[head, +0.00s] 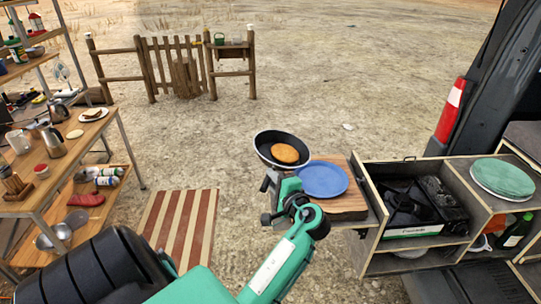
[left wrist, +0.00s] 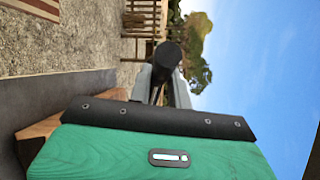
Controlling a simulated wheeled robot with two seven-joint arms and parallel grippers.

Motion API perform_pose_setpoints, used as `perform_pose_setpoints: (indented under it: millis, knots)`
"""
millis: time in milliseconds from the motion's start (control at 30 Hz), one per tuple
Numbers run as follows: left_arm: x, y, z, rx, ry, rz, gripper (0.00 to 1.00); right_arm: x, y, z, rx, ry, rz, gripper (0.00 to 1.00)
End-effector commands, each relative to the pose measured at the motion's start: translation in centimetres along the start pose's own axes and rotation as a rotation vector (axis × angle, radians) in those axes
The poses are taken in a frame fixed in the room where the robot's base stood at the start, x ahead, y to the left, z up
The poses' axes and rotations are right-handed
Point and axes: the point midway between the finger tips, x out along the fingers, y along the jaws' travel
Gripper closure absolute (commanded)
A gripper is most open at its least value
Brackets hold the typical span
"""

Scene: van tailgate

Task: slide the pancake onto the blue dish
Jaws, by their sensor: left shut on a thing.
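The golden-brown pancake (head: 285,154) lies inside the black frying pan (head: 268,140), towards its lower right side. The pan is at the far left of the blue dish (head: 323,180) and looks slightly tilted. The dish lies on a wooden board (head: 350,205) beside the stove unit. My left gripper (head: 272,184) is just left of the dish and shut on the pan's handle, mostly hidden by my wrist. In the left wrist view a dark round handle end (left wrist: 167,55) shows between the fingers. The right gripper is out of view.
A camp stove (head: 410,205) sits in the wooden van unit right of the board. A green plate stack (head: 503,177) lies farther right. A shelf table (head: 60,150) with kettles stands left. A striped mat (head: 180,225) lies on open ground.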

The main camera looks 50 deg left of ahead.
Motion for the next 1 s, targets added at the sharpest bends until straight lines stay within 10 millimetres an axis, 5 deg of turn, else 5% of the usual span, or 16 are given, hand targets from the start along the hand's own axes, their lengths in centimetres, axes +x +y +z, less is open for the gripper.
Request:
perform_pose_setpoints:
  millis: [433, 1000]
  knots:
    - [-1.1, 0.3, -1.1, 0.24, -0.056, -0.251, 1.0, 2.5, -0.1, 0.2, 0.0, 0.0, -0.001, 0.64]
    - [-3.3, -0.7, -3.1, 0.575, -0.136, -0.59, 1.0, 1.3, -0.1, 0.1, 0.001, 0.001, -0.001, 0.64]
